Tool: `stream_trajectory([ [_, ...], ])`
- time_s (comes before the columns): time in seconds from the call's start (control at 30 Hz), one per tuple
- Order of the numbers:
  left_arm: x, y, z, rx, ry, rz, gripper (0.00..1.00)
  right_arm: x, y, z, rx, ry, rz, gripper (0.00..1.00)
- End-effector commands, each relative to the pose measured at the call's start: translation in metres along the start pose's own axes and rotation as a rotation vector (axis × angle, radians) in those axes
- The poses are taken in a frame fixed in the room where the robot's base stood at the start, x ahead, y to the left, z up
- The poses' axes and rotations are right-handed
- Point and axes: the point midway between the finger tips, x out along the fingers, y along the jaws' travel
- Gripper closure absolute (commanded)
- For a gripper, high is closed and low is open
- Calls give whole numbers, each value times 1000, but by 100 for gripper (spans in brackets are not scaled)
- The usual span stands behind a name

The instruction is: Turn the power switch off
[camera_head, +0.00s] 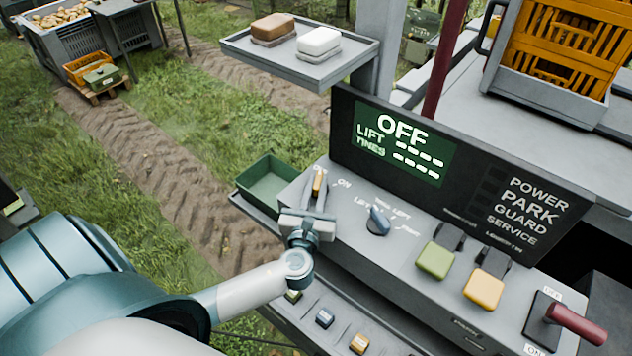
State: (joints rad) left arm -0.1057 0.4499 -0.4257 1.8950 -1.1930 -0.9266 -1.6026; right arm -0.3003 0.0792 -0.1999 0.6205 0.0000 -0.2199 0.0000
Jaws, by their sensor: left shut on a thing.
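The power switch (319,182) is a small yellow-orange lever at the left end of the grey control panel (340,240). It stands beside the OFF label, with the ON label to its right. My left gripper (317,200) is shut on the lever; its fingers hide the lever's lower part. The display (405,140) on the black board behind reads OFF in large letters, with LIFT and TINES lines showing dashes. My right gripper is not in view.
A blue selector knob (378,222) sits just right of the gripper. Green (435,260) and yellow (483,289) switches and a red-handled lever (575,324) are further right. A green tray (272,184) is left of the panel. A shelf (300,52) holds two blocks above.

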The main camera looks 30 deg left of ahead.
Motion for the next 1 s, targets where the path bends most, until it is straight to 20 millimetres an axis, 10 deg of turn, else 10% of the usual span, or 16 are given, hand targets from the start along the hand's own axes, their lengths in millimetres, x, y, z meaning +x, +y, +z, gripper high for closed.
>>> stream_trajectory([
  [0.6, 0, -1, 0, 1, -2, 49, 100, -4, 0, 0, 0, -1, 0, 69],
  [0.63, 0, -1, 0, 1, -2, 48, 77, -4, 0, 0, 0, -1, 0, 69],
  [0.7, 0, -1, 0, 1, -1, 48, 66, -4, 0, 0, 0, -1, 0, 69],
  [1.0, 0, -1, 0, 0, -1, 47, 66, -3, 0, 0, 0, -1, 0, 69],
])
